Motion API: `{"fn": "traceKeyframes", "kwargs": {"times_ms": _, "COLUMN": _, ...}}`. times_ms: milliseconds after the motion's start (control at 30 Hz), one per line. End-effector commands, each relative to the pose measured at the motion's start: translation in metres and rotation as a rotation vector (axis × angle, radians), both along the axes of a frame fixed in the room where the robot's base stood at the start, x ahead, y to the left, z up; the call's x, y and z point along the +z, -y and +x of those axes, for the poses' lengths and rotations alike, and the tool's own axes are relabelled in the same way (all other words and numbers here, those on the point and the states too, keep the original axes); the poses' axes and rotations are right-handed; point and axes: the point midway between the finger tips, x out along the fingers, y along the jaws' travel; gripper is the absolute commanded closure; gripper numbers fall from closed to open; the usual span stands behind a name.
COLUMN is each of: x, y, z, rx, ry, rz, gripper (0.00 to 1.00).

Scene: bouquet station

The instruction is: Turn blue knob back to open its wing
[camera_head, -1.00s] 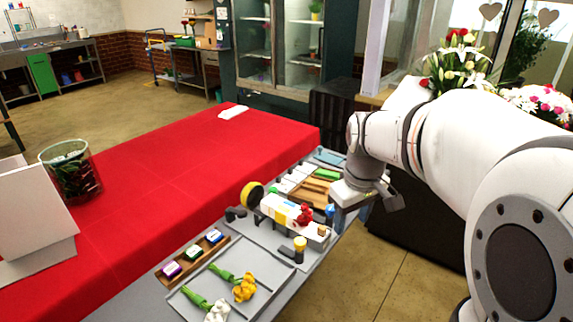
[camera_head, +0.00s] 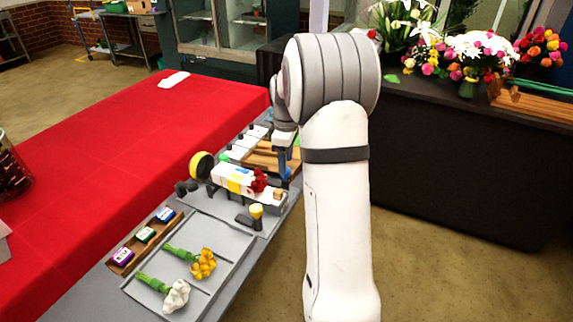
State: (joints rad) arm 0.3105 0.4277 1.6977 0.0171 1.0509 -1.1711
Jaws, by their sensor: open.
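A yellow knob (camera_head: 256,211) stands on a dark arm at the near side. My gripper (camera_head: 284,151) points down at the blue knob, open. Its fingers are mostly hidden, so I cannot tell whether they touch the knob.
A grey tray (camera_head: 222,238) in front holds a yellow flower (camera_head: 203,264) and a white flower (camera_head: 176,296). A wooden rack (camera_head: 123,255) with several labelled blocks lies left of it. The red-covered table (camera_head: 110,160) is mostly clear. A dark counter (camera_head: 450,150) with bouquets stands right.

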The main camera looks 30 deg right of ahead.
Motion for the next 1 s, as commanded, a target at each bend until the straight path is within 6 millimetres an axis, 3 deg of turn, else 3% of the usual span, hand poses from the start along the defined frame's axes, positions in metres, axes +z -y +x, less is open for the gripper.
{"fn": "traceKeyframes", "kwargs": {"times_ms": 200, "x": -0.022, "y": -0.001, "z": -0.001, "rx": 0.0, "ry": 0.0, "rz": 0.0, "gripper": 0.5}}
{"fn": "traceKeyframes", "kwargs": {"times_ms": 500, "x": -0.025, "y": -0.002, "z": -0.001, "rx": 0.0, "ry": 0.001, "rz": -0.001, "gripper": 0.5}}
{"fn": "traceKeyframes", "kwargs": {"times_ms": 1000, "x": -0.025, "y": -0.002, "z": 0.0, "rx": 0.001, "ry": 0.001, "rz": -0.001, "gripper": 0.9}}
